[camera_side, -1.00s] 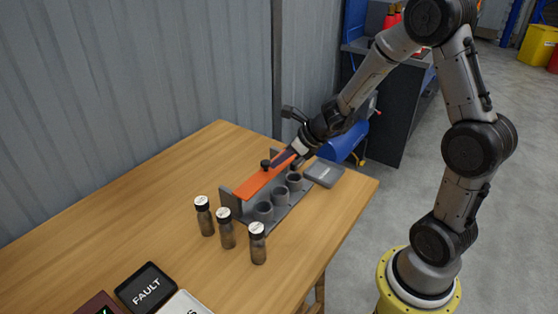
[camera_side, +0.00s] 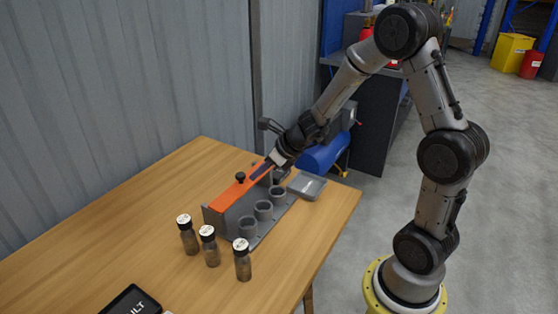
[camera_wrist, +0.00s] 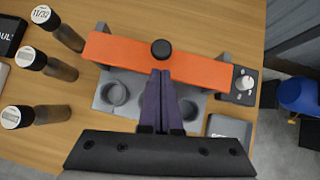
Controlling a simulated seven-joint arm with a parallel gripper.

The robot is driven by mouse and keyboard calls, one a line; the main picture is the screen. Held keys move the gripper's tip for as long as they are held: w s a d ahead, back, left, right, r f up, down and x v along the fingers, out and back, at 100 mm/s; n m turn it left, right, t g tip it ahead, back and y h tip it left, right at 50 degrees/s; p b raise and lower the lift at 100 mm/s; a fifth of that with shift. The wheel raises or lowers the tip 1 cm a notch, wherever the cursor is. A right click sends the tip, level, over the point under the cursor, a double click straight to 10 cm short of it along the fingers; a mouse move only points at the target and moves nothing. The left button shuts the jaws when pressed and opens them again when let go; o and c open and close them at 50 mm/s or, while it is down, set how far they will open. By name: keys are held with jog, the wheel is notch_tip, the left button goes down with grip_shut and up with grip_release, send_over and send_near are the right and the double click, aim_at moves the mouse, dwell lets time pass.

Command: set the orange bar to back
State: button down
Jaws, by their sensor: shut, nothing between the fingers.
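The orange bar (camera_side: 229,194) runs along the top of a grey rack (camera_side: 236,222), behind its row of grey cups, with a round black knob (camera_side: 240,177). In the wrist view the bar (camera_wrist: 205,66) spans the picture between the rack's end posts, knob (camera_wrist: 161,49) near its middle. My gripper (camera_side: 261,171) is shut and empty. Its dark fingers (camera_wrist: 160,76) overlap the bar's cup-side edge in the wrist view, tips just short of the knob. I cannot tell whether they touch the bar. They partly cover the rack and cups.
A black FAULT sign (camera_side: 133,303) lies at the table's front. The table behind the rack is clear up to the wall.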

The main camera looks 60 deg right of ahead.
jog(key=s+v, duration=0.1)
jog(key=v, duration=1)
jog(key=shift+f, duration=0.2)
jog(key=s+a+r+n+y, duration=0.1)
jog(key=s+a+r+n, duration=0.25)
jog(key=a+n, duration=0.35)
jog(key=s+a+r+n+y, duration=0.1)
jog(key=s+a+r+n, duration=0.2)
jog(key=a+r+n, duration=0.25)
jog(key=s+d+f+n+g+h, duration=0.2)
jog(key=s+n, duration=0.9)
jog(key=n, duration=1)
jog(key=shift+s+d+f+n+h, duration=0.25)
jog(key=shift+s+f+n+h, duration=0.1)
jog(key=shift+f+h, duration=0.3)
